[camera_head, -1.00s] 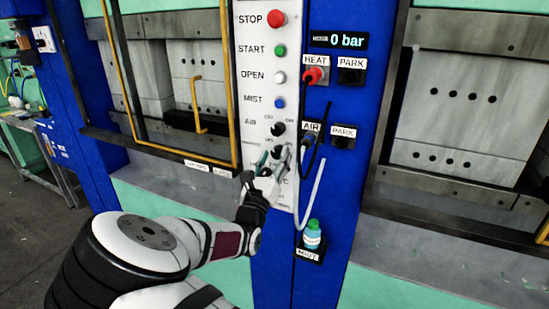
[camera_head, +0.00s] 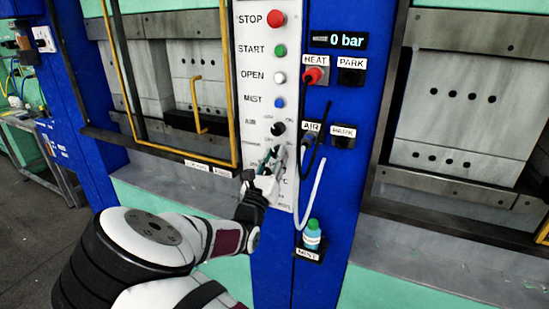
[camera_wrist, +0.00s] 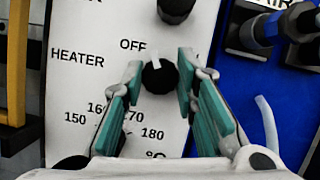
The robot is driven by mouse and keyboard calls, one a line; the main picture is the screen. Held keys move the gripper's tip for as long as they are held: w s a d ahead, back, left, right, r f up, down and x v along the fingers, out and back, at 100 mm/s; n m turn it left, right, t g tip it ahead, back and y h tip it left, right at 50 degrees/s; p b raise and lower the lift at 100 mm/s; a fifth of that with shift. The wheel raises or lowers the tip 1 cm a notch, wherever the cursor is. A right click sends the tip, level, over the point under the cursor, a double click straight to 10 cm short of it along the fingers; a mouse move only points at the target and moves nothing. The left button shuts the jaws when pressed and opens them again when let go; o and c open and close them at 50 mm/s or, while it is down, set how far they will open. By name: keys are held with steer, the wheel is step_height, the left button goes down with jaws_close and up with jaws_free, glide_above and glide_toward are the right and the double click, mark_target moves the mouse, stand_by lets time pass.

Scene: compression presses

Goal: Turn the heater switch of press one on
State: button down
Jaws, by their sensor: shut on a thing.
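The heater switch (camera_wrist: 160,77) is a round black knob on the white panel, beside the HEATER label in the wrist view. Its white pointer tilts up and slightly left, toward the OFF mark. My gripper (camera_wrist: 160,66) has one green-padded finger on each side of the knob and is shut on it. In the head view my gripper (camera_head: 272,158) is at the lower part of the white panel (camera_head: 255,100) and hides the heater switch. The ON mark is hidden behind the right finger.
The black air knob (camera_head: 278,129) is just above my gripper. A temperature scale marked 150 to 180 lies below the heater switch. On the right are the air plug (camera_head: 309,142) with hoses, the red heat plug (camera_head: 313,75) and a mist bottle (camera_head: 312,234).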

steer(key=m+g+h, duration=0.1)
steer(key=m+h, duration=0.1)
steer(key=m, duration=0.2)
steer(key=m+h, duration=0.2)
steer(key=m, duration=0.2)
steer(key=shift+a+m+g, duration=0.15)
steer(key=shift+m+g, duration=0.15)
steer(key=shift+g, duration=0.1)
steer(key=m+g+h, duration=0.1)
steer(key=m, duration=0.4)
steer(key=m+g+h, duration=0.1)
steer(key=m, duration=0.1)
steer(key=shift+g+h+b, duration=0.3)
steer(key=shift+b, duration=0.1)
steer(key=shift+m, duration=0.4)
steer(key=c, duration=1.3)
jaws_free()
steer(key=shift+a, duration=0.1)
steer(key=v, duration=1.2)
steer(key=shift+w, duration=0.1)
